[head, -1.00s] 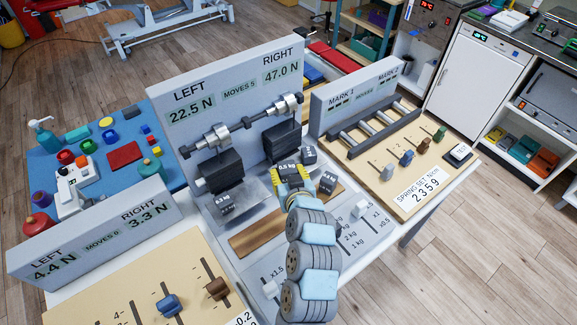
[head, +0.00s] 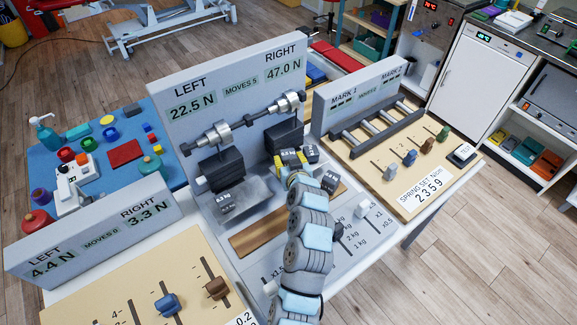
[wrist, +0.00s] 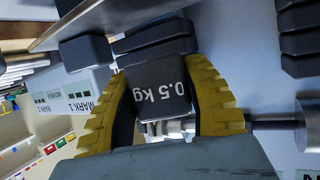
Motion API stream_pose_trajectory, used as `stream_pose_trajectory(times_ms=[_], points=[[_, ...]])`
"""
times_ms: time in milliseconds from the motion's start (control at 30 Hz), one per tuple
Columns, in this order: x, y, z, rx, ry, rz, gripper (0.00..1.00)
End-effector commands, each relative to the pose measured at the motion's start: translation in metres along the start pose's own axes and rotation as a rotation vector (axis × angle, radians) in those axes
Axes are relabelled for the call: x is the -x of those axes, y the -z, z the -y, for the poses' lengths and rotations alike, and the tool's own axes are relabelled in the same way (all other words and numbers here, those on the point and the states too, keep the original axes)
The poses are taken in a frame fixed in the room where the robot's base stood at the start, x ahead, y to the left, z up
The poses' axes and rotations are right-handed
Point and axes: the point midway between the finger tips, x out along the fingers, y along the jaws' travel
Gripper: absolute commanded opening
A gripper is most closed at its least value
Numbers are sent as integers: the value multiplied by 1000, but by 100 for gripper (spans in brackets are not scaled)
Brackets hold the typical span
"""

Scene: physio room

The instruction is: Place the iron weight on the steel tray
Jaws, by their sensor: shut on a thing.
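My gripper (head: 290,160) is at the middle of the force-balance rig, its yellow fingers closed around a dark grey block. In the wrist view the fingers (wrist: 165,100) press on both sides of this iron weight (wrist: 160,88), marked 0.5 kg. My arm and fingers hide most of it in the head view. A shiny steel tray (head: 258,190) lies left of my gripper, below the left hanging dark block. A small marked weight (head: 226,203) sits by the tray's left part. I cannot tell the held weight's exact height above the rig.
Other dark weights stand just right of my gripper (head: 312,153) and a little nearer (head: 329,181). A tall grey panel (head: 222,85) with LEFT 22.5 N and RIGHT 47.0 N rises behind, with a metal bar (head: 240,124) before it. A wooden strip (head: 262,236) lies in front.

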Motion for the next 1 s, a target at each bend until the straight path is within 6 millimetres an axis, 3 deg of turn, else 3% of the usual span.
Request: stream_pose_trajectory(times_ms=[333, 567, 967, 1000], points=[[-13, -6, -2, 1, 0, -2, 7], [-24, -33, -2, -1, 0, -1, 7], [-26, -37, -2, 1, 0, -3, 7], [-25, -36, -2, 1, -1, -2, 59]])
